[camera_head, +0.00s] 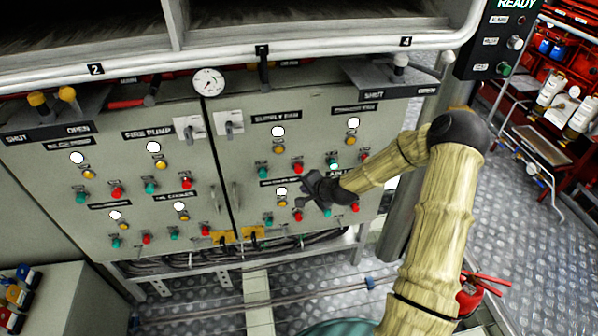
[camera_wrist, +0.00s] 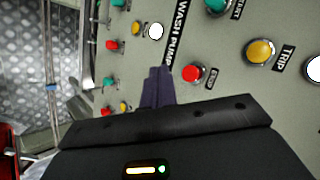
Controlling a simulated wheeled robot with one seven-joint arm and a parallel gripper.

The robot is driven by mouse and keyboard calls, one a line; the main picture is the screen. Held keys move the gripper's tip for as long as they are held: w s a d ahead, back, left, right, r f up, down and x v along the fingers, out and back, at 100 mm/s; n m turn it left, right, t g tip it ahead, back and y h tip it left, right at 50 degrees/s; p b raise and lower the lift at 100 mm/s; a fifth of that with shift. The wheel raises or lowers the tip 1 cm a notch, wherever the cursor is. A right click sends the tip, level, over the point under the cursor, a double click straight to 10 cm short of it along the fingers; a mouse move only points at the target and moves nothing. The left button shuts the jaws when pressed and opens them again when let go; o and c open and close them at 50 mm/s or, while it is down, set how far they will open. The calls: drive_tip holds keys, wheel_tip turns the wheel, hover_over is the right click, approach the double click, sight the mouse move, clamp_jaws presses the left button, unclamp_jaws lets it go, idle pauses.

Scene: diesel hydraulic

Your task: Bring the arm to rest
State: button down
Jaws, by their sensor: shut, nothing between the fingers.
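My arm (camera_head: 440,220) rises from the bottom of the head view, bends at a dark elbow, and reaches left to the control cabinet. My gripper (camera_head: 308,181) is in front of the right-hand door's lower buttons and hides part of that panel. In the wrist view my gripper (camera_wrist: 157,72) shows as dark fingers, shut and empty, pointing at the panel by the "WASH PUMP" label (camera_wrist: 181,30). A red button (camera_wrist: 192,73) is just right of the fingertips. I cannot tell whether the fingers touch the panel.
The grey cabinet (camera_head: 150,215) carries several coloured buttons, white lamps and a round gauge (camera_head: 208,82). A pale rail (camera_head: 230,58) runs above it. A red extinguisher (camera_head: 470,298) stands right of my arm. Open metal floor (camera_head: 525,250) lies to the right.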

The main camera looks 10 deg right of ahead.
idle(0.3)
drive_tip(key=s+r+n+g+h, duration=0.2)
drive_tip(key=s+r+n, duration=0.3)
drive_tip(key=s, duration=0.9)
drive_tip(key=s+r+n+g+h, duration=0.1)
drive_tip(key=s+r+n+g, duration=0.3)
drive_tip(key=s+r, duration=0.6)
drive_tip(key=s+n, duration=0.2)
drive_tip(key=s, duration=0.1)
drive_tip(key=shift+s+a+h, duration=0.3)
drive_tip(key=shift+s+h, duration=0.05)
drive_tip(key=shift+h, duration=0.05)
drive_tip(key=shift+w+r, duration=0.1)
